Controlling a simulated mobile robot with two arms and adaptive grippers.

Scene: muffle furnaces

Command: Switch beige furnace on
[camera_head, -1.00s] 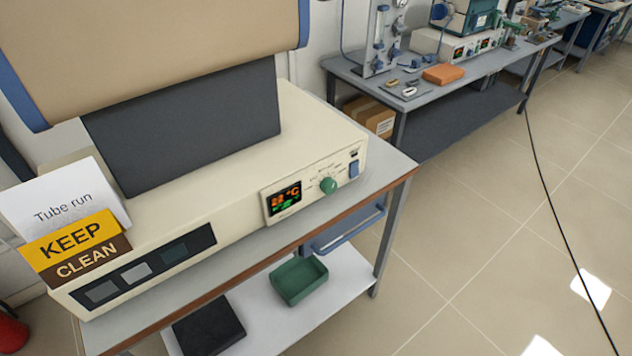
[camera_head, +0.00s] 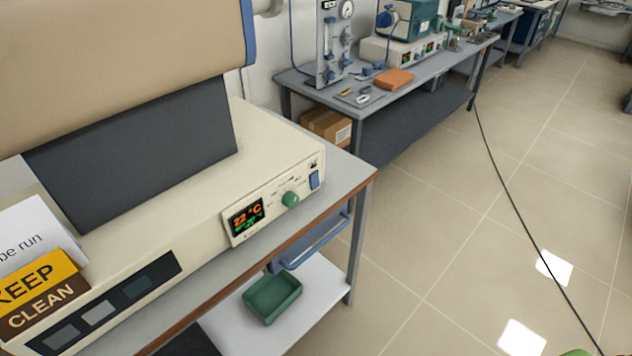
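The beige furnace (camera_head: 190,215) stands on a grey bench at the left, with its large tan upper body (camera_head: 110,65) above a dark grey panel. Its front carries a lit display (camera_head: 246,219) that reads about 22 °C in orange with green below. To the right of the display are a green knob (camera_head: 290,199) and a blue rocker switch (camera_head: 314,180). The position of the switch is too small to tell.
A yellow and brown KEEP CLEAN sign (camera_head: 42,290) and a white card lean on the furnace. A green tray (camera_head: 272,297) sits on the lower shelf. A second bench (camera_head: 375,105) with equipment stands behind. A black cable (camera_head: 505,195) crosses the open tiled floor.

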